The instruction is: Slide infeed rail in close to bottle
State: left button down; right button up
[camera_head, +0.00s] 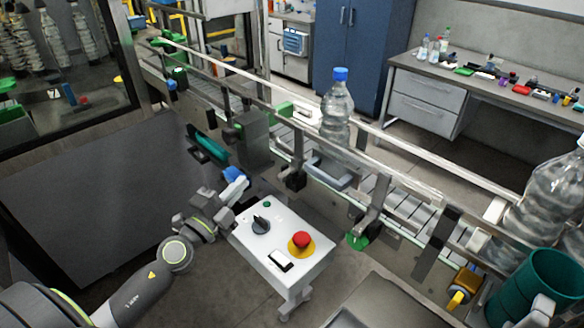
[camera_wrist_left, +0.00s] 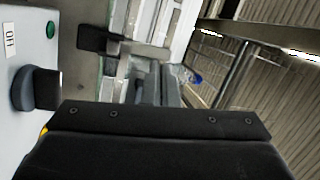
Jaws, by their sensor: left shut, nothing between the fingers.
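A clear bottle with a blue cap (camera_head: 337,110) stands upright on the conveyor between the guide rails. The near guide rail (camera_head: 400,178) runs diagonally along the conveyor's front side, with brackets and dark clamps below it. A gap shows between rail and bottle, but its width is hard to judge. My left gripper (camera_head: 232,190) is shut and empty, beside the white control box and short of the rail. In the left wrist view, its dark body fills the bottom and a bracket with a black clamp (camera_wrist_left: 95,38) lies beyond. My right gripper is not identifiable.
The white control box (camera_head: 282,240) has a black knob, a red stop button and a green button, close beside my left wrist. A grey block (camera_head: 254,140) stands before the conveyor. Large bottles (camera_head: 545,195) and a teal bin (camera_head: 540,285) are at right.

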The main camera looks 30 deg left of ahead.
aim_at(292, 177)
pick_arm(q)
jog(key=f+m+g+h, duration=0.1)
jog(key=w+d+f+m+g+h, duration=0.1)
jog(key=m, duration=0.1)
jog(key=w+f+m+g+h, duration=0.1)
jog(key=m, duration=0.1)
jog(key=shift+d, duration=0.2)
jog(key=p+x, duration=0.1)
jog(key=x, duration=1.3)
jog(key=shift+d, duration=0.2)
